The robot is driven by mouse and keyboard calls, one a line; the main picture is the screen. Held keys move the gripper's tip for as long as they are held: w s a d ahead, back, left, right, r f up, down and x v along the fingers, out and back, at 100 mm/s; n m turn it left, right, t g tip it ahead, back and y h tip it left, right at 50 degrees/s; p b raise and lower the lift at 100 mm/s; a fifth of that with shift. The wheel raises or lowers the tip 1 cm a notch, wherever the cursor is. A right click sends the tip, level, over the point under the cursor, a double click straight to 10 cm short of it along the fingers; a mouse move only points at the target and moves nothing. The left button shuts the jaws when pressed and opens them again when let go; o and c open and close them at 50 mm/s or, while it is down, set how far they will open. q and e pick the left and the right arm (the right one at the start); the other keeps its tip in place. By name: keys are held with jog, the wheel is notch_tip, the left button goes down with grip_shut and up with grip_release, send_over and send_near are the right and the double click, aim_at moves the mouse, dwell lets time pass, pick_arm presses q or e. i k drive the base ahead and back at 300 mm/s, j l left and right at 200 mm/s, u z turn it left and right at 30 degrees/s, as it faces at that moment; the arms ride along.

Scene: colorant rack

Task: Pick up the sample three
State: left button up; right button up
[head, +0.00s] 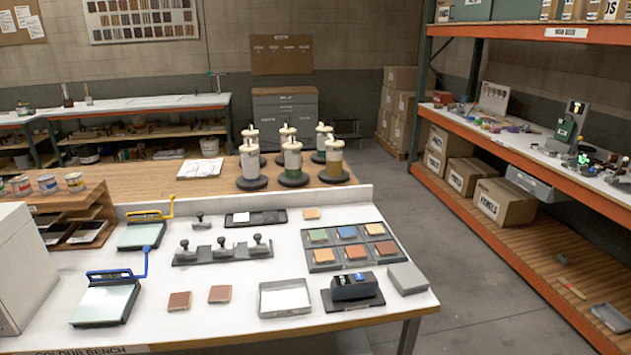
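No gripper of mine is in view. Which piece is sample three cannot be told, as no number is readable on any. A grey sample tray (308,246) on the white bench holds two rows of small square tiles. The back row has a green tile (317,235), a blue tile (347,232) and an orange tile (374,229). The front row holds orange to reddish-brown tiles, one at its middle (355,252). Two loose reddish-brown tiles, left (180,301) and right (219,294), lie flat near the bench front.
A white-bottomed tray (285,298), a dark device (355,287) and a grey block (408,278) line the bench front. A stamp rack (222,252) and two glass-topped plates stand left. Several dispensers (293,164) stand behind. Floor is open before the orange shelving (520,165).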

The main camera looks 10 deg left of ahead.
aim_at(179, 301)
jog(key=j+u, duration=0.1)
jog(key=j, duration=0.4)
jog(key=i+j+u, duration=0.1)
jog(key=j, duration=0.4)
jog(key=i+j+u, duration=0.1)
jog(key=j, duration=0.35)
jog(key=i+j+u, duration=0.15)
jog(key=j, duration=0.35)
jog(key=j+u, duration=0.1)
jog(key=j, duration=0.35)
jog(key=i, duration=0.05)
